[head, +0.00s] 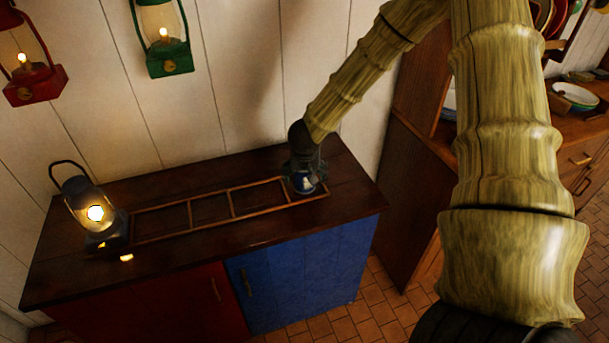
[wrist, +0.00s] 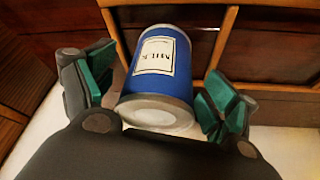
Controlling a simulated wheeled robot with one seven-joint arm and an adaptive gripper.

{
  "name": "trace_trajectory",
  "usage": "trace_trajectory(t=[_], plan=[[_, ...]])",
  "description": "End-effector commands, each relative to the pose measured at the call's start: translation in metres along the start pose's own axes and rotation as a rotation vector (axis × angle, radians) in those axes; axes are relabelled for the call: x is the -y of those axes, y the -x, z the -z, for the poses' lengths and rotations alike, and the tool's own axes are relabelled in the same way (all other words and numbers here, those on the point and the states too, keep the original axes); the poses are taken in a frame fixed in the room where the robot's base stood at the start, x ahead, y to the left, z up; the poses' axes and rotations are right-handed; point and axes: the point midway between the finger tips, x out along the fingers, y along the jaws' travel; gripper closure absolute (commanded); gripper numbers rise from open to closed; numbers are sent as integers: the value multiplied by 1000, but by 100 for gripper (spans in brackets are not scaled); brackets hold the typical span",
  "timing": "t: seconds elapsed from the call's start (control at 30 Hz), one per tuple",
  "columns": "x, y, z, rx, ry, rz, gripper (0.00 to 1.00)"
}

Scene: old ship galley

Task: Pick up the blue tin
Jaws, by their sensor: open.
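The blue tin (wrist: 163,72) has a cream label reading MILK. In the wrist view it sits between the two green-padded fingers of my gripper (wrist: 158,98), with a gap visible on each side. In the head view the blue tin (head: 305,183) shows at the right end of the wooden frame on the dark counter. My gripper (head: 304,172) is over it there, open, and covers part of it. Whether any finger touches the tin cannot be told.
A wooden divided frame (head: 231,204) lies along the counter (head: 190,256). A lit lantern (head: 92,212) stands at its left end. A red lantern (head: 36,84) and a green lantern (head: 171,62) hang on the white plank wall. A wooden cabinet (head: 414,190) stands to the right.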

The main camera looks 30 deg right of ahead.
Motion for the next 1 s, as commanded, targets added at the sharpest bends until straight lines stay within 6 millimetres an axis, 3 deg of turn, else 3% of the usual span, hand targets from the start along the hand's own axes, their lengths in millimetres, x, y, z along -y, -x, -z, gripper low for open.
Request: trace_trajectory(t=[0.23, 0.6, 0.9, 1.0], plan=[[1, -20, 0, 1, 0, 1, 13], [1, -24, 0, 0, 1, 1, 15], [1, -24, 0, 0, 1, 1, 67], [1, -24, 1, 0, 1, 1, 68]])
